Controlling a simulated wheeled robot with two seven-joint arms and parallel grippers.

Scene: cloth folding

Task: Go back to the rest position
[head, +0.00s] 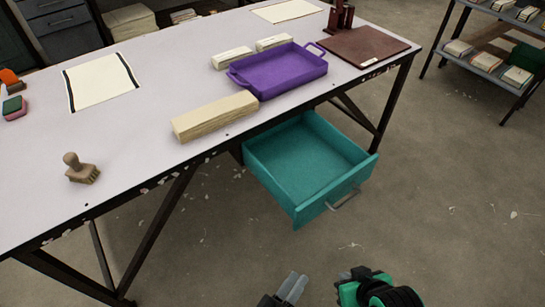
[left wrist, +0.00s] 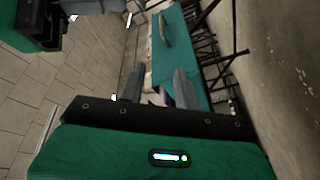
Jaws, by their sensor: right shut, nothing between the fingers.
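My left gripper (head: 290,286) is at the bottom edge of the head view, over the floor in front of the table. In the left wrist view its two grey fingers (left wrist: 158,88) stand apart with nothing held between them. My right gripper (head: 352,275) is just to its right in the head view, a green and black part cut by the bottom edge. It is shut and holds nothing visible. Both are clear of the table and the drawer. No cloth is in either gripper.
A teal drawer (head: 300,160) stands open and empty below the table (head: 150,135). The floor (head: 450,190) at right is free.

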